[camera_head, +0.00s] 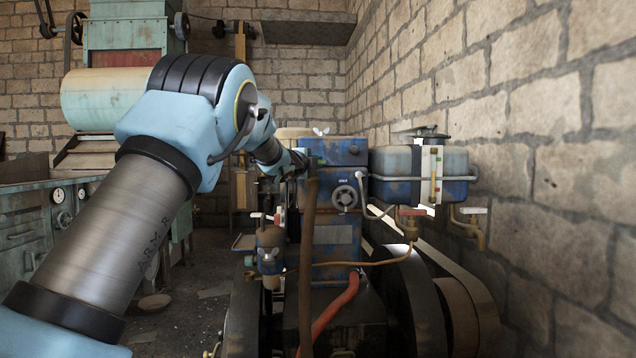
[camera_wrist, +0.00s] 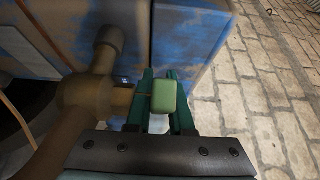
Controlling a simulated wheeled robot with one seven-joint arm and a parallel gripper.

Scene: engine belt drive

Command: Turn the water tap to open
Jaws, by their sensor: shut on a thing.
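The water tap shows in the wrist view as a brown metal valve body (camera_wrist: 85,92) with a pale green block handle (camera_wrist: 164,97) on a short stem to its right. My gripper (camera_wrist: 158,84) has dark green fingers on both sides of the handle and is shut on it. In the head view my gripper (camera_head: 306,162) is at the upper left of the blue engine block (camera_head: 352,182), by the top of a brown vertical pipe (camera_head: 309,240). The tap is small there and partly hidden by my gripper.
A blue tank (camera_head: 395,165) stands right of the engine, near the brick wall. A red-handled tap (camera_head: 411,212) is below it, and a wall tap (camera_head: 472,212) is further right. A handwheel (camera_head: 345,197) and a red hose (camera_head: 335,308) are close to the pipe.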

